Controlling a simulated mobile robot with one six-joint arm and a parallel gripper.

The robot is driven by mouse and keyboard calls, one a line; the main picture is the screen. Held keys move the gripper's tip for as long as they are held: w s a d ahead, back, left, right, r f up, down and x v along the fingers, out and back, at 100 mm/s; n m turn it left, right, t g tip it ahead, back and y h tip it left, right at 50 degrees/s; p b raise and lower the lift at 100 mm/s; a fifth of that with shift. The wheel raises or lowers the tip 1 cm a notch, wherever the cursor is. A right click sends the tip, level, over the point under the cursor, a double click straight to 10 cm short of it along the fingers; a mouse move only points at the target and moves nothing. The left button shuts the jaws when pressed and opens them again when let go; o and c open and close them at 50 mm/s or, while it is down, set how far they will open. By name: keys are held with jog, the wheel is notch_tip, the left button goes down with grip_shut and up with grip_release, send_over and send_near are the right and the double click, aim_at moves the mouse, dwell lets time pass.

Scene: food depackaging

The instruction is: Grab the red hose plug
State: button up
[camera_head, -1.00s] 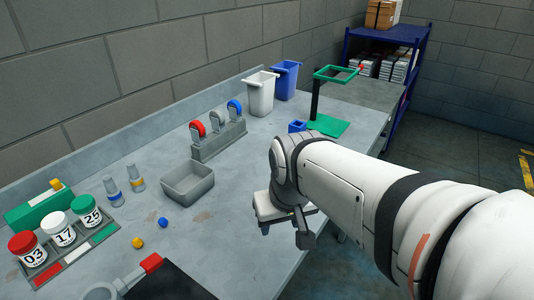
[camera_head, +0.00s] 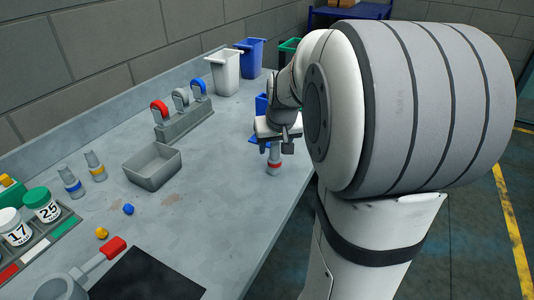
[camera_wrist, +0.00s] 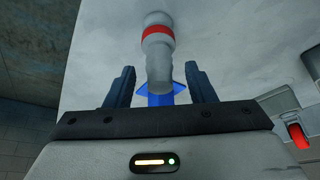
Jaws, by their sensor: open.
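The red hose plug (camera_head: 274,166) is a grey, nozzle-shaped piece with a red band, standing on the table near its right edge in the head view. In the wrist view the plug (camera_wrist: 157,42) runs down the middle, its narrow end reaching toward the space between my fingers. My gripper (camera_head: 276,149) is open just above the plug in the head view. In the wrist view my gripper's fingers (camera_wrist: 161,87) stand apart on either side, with gaps visible at both sides of the plug's narrow end.
A blue piece (camera_wrist: 160,96) shows behind the plug in the wrist view. A grey bin (camera_head: 152,179) and a rack of coloured handles (camera_head: 184,124) stand left of my gripper. The table between is clear.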

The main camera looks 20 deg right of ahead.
jog(key=shift+x, duration=1)
jog(key=shift+c, duration=0.2)
grip_shut()
